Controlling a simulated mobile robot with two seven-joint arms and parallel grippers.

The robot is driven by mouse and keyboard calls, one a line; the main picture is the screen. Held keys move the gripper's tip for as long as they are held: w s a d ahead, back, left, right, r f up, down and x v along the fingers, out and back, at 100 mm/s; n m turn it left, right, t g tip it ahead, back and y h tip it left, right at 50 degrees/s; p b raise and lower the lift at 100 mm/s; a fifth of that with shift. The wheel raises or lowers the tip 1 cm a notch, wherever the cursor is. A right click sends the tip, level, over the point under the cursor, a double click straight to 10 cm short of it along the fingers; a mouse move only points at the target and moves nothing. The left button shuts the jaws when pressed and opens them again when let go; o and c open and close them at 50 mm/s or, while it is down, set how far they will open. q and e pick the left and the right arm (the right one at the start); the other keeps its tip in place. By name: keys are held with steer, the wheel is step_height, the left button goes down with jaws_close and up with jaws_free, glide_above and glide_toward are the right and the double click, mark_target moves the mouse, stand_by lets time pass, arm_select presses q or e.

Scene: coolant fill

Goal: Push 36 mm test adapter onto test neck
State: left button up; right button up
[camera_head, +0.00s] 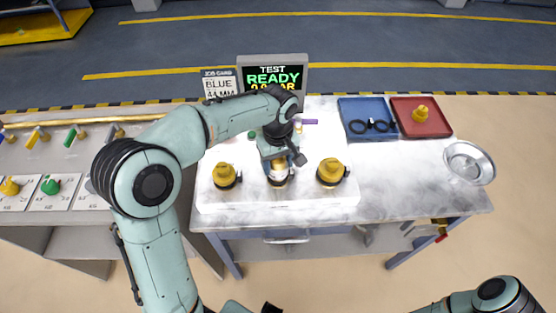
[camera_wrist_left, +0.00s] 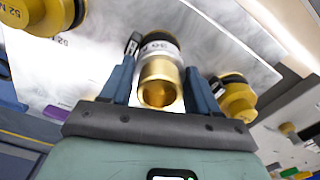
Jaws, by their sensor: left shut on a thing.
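My left gripper (camera_head: 278,168) reaches over the white block (camera_head: 300,202) on the bench and is shut on a gold cylinder with a white, dark-edged label band, the adapter (camera_head: 279,175). In the left wrist view the adapter (camera_wrist_left: 160,82) sits between the two blue fingers of my left gripper (camera_wrist_left: 160,88); its label is only partly readable. It is in the middle of the block, between two yellow fittings. The test neck cannot be made out; whether the adapter touches one is unclear. My right gripper is out of view.
Yellow fittings stand left (camera_head: 225,175) and right (camera_head: 331,172) of the adapter, close by. A screen (camera_head: 272,76) reads TEST READY beside a job card (camera_head: 218,84). A blue tray (camera_head: 352,106) holds black rings; a red tray (camera_head: 436,126) holds a yellow part. A metal bowl (camera_head: 469,163) stands right.

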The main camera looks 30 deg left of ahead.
arm_select(q)
steer(key=shift+f+b, duration=0.45)
steer(key=shift+f, duration=0.55)
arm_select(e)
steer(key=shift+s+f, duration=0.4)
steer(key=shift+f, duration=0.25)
arm_select(q)
steer(key=o, duration=1.2)
step_height(320, 180, up, 14)
steer(key=shift+f+p, duration=0.15)
steer(key=shift+p, duration=0.95)
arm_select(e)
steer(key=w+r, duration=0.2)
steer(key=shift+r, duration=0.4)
arm_select(q)
steer(key=shift+f, duration=0.1)
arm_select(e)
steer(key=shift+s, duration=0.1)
